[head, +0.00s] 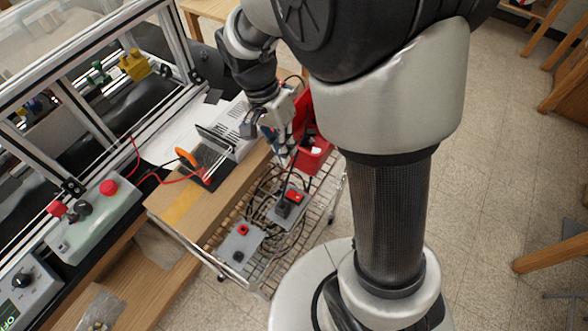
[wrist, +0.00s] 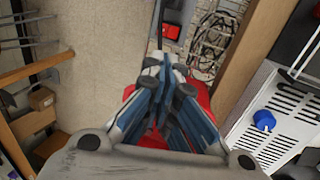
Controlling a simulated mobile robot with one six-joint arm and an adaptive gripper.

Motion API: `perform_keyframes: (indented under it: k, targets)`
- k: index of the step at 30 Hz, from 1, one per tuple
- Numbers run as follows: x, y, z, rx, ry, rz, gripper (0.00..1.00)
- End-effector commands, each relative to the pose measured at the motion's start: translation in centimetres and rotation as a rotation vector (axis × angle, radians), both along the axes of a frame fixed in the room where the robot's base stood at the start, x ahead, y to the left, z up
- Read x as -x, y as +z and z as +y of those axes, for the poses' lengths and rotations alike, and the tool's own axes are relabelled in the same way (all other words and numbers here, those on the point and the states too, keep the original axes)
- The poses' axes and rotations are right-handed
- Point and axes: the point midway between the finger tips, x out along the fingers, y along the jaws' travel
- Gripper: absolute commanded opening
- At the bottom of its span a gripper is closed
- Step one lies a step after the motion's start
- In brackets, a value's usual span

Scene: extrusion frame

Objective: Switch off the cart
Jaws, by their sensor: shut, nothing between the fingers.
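The cart (head: 272,268) is a wire-mesh trolley beside the wooden bench, seen in the head view. In it lies a grey box with a red rocker switch (head: 294,197) and a black plug. A second grey plate (head: 238,249) nearer the front carries a small red ring and a black part. My gripper (head: 284,160) is shut and empty, pointing down above the back part of the cart, behind the red switch. In the wrist view the closed fingers (wrist: 167,70) show, with the red switch (wrist: 171,32) beyond their tips, apart from them. The switch's on or off position cannot be told.
A red bin (head: 315,153) stands at the back of the cart, close beside my gripper. Loose black cables (head: 264,208) lie in the cart. The wooden bench edge (head: 190,205) runs along its left, with a control box (head: 95,220) further left.

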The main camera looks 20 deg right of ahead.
Motion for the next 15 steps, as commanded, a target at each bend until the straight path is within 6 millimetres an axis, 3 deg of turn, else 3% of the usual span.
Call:
perform_keyframes:
  k: [15]
  targets:
    - [2.3,-10.0,-1.6,0.000,-0.001,0.004,0.00]
